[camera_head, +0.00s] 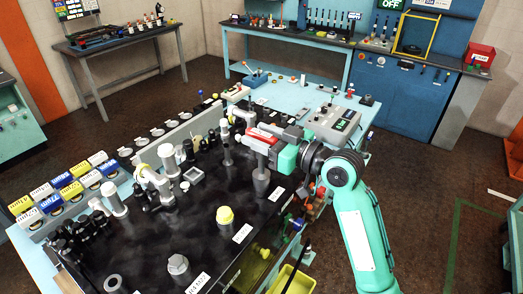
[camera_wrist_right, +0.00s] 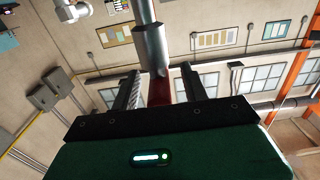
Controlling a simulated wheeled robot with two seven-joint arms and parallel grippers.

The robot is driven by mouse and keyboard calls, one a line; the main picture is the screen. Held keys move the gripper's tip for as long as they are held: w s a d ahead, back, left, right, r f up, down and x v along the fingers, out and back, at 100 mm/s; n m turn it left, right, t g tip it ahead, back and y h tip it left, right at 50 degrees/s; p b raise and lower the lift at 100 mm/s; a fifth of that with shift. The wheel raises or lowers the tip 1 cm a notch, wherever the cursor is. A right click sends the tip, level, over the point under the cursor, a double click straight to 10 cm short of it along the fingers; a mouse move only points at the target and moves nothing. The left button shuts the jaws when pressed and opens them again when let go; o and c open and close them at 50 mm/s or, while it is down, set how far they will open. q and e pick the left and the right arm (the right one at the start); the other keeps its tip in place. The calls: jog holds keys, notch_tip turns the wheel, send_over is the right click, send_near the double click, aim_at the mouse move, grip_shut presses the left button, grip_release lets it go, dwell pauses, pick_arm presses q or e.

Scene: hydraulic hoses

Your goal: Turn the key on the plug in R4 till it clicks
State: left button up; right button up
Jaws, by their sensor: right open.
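My right gripper (camera_head: 264,139) is above the black bench top, its arm coming in from the lower right. In the right wrist view its two dark fingers (camera_wrist_right: 160,76) are apart. A grey metal fitting with a hexagonal collar (camera_wrist_right: 150,48) reaches down to the gap between them, with a dark red part (camera_wrist_right: 160,92) behind it. I cannot tell whether the fingers touch either one. In the head view a grey cylindrical piece (camera_head: 262,181) stands upright below the gripper. No R4 mark is readable, so I cannot tell which piece is the plug or its key. My left gripper is not in view.
A yellow-capped piece (camera_head: 225,216) and a grey hexagonal-topped piece (camera_head: 178,264) stand on the bench's front part. Pipe fittings (camera_head: 150,185) and a row of coloured label boxes (camera_head: 64,188) are at left. A grey control box (camera_head: 332,124) stands behind the gripper.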

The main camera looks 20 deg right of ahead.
grip_shut()
jog(key=shift+r, duration=0.1)
